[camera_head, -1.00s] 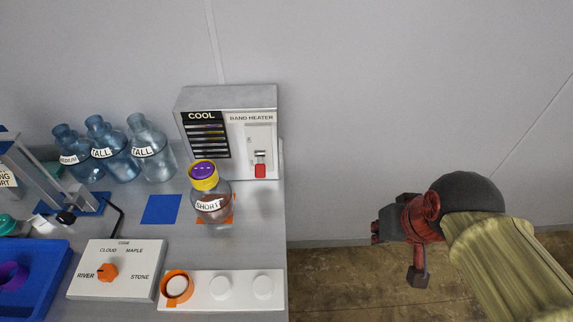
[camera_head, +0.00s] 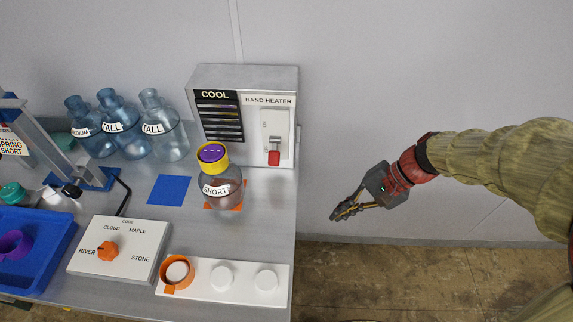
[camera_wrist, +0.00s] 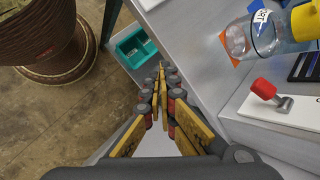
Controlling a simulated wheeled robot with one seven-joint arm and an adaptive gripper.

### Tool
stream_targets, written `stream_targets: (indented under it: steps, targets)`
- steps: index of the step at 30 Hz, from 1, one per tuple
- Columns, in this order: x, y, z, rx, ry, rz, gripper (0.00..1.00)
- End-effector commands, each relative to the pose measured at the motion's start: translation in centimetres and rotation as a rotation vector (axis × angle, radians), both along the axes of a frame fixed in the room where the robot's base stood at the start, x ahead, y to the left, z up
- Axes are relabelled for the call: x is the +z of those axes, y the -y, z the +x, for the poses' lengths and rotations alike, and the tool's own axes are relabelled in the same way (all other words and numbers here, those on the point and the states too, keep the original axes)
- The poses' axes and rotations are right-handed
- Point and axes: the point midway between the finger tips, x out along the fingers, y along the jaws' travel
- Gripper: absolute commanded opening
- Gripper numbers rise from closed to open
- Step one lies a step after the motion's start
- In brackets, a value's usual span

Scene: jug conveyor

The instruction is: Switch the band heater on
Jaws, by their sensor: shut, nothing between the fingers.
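The band heater (camera_head: 245,83) is a grey box with a white front at the back right of the bench. Its panel reads COOL above dark slots. Its lever with a red handle (camera_head: 274,158) is at the low end of a vertical slot. In the wrist view the red handle (camera_wrist: 263,88) shows at the right, on a metal stem. My gripper (camera_head: 336,215) is to the right of the bench edge, apart from the heater and pointing left and down. In the wrist view its fingers (camera_wrist: 161,70) come together at the tips with nothing between them.
A SHORT jug (camera_head: 222,188) with a yellow and purple cap stands in front of the heater. Several blue jugs (camera_head: 163,130) stand at the back left. A selector box (camera_head: 90,262) and a white strip (camera_head: 243,284) lie in front.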

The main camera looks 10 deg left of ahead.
Motion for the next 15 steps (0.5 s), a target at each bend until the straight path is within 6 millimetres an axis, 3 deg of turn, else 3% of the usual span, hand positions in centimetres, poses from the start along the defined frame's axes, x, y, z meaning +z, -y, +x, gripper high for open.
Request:
stream_targets:
  steps: [3, 9, 15]
  targets:
    - [-1.8, -1.7, 2.2, -0.077, -0.076, 0.110, 0.00]
    - [-3.4, -4.5, 6.9, -0.225, -0.182, 0.322, 0.00]
    - [-3.1, -6.2, 12.6, -0.370, -0.230, 0.541, 0.00]
